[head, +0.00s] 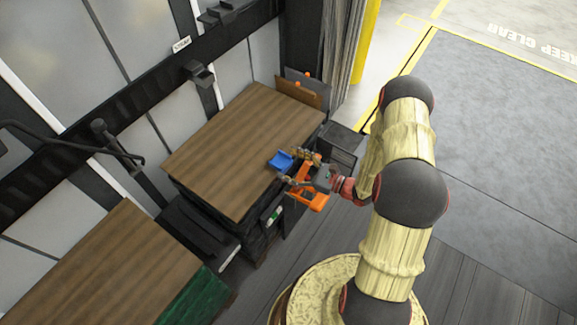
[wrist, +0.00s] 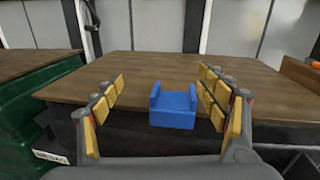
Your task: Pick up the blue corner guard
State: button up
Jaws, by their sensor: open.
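The blue corner guard (head: 281,161) lies at the right front edge of the wooden tabletop (head: 235,140) in the head view. In the wrist view the blue corner guard (wrist: 173,106) shows as a small block with raised sides, in the middle between my fingers. My gripper (head: 302,172) is at the table edge, close to the guard on its right side. In the wrist view my gripper (wrist: 160,95) is open, with yellow pads on both sides of the guard. Nothing is held. I cannot tell whether a pad touches the guard.
A second wooden tabletop (head: 120,265) with a green side stands at lower left. An upright brown board (head: 298,90) stands at the table's far end. A dark box (head: 340,145) is right of the table. Most of the tabletop is clear.

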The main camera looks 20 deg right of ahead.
aim_at(271, 157)
notch_tip(271, 157, down, 4)
jog(key=d+m+t+h, duration=0.2)
jog(key=d, duration=0.1)
jog(key=b+x, duration=0.1)
jog(key=x, duration=0.2)
jog(key=b+x, duration=0.1)
jog(key=x, duration=0.3)
jog(key=a+b+x, duration=0.1)
jog(key=b+x, duration=0.1)
jog(key=x, duration=0.2)
jog(key=shift+s+a+r, duration=0.1)
jog(key=shift+c, duration=1.2)
jog(key=c, duration=1.1)
jog(key=shift+r, duration=0.1)
